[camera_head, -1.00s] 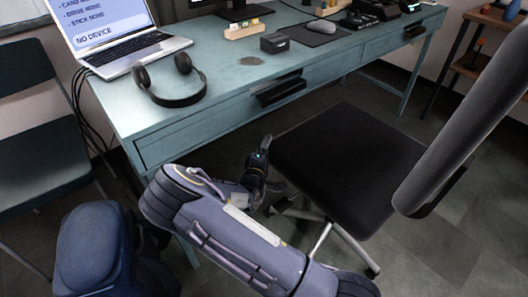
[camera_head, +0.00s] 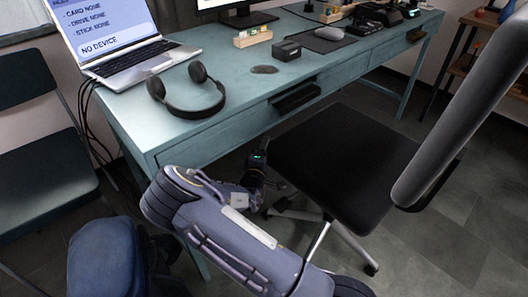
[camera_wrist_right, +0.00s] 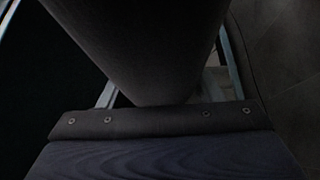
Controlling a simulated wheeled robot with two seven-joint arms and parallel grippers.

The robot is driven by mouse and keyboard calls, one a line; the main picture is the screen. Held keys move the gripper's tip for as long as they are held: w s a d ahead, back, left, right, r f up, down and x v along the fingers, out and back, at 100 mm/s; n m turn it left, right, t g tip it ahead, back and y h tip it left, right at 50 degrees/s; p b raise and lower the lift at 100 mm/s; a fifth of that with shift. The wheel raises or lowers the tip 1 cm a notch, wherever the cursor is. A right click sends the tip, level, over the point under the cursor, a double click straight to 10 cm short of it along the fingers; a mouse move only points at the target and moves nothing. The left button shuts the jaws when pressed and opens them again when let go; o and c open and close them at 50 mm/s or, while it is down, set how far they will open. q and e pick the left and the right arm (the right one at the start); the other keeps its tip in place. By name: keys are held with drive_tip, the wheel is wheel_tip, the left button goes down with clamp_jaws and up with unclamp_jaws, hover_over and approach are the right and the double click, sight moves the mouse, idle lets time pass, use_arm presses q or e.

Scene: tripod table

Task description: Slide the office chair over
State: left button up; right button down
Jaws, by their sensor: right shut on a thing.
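The office chair has a black square seat (camera_head: 345,160) and a dark grey tilted backrest (camera_head: 460,120) at the right of the head view. Its seat stands in front of the desk's right part, with its far edge close to the desk. My right gripper (camera_head: 256,170) is at the seat's left edge, shut on the office chair; its fingertips are dark and small, so the exact grip point is unclear. The right wrist view is very dark, a large grey shape filling its middle, and does not show the grip clearly. My left gripper is out of view.
The teal desk (camera_head: 232,135) holds a laptop (camera_head: 130,58), headphones (camera_head: 190,98) and several small items. A dark folding chair (camera_head: 40,165) stands at the left. A wooden shelf (camera_head: 470,60) stands at the back right. Floor at the right (camera_head: 460,235) is clear.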

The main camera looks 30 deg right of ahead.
drive_tip(key=shift+w+a+r, duration=0.1)
drive_tip(key=shift+w+a, duration=0.1)
drive_tip(key=c, duration=0.5)
unclamp_jaws()
drive_tip(key=shift+o, duration=0.7)
drive_tip(key=shift+s+d, duration=0.1)
drive_tip(key=p+v, duration=0.2)
drive_tip(key=v, duration=0.6)
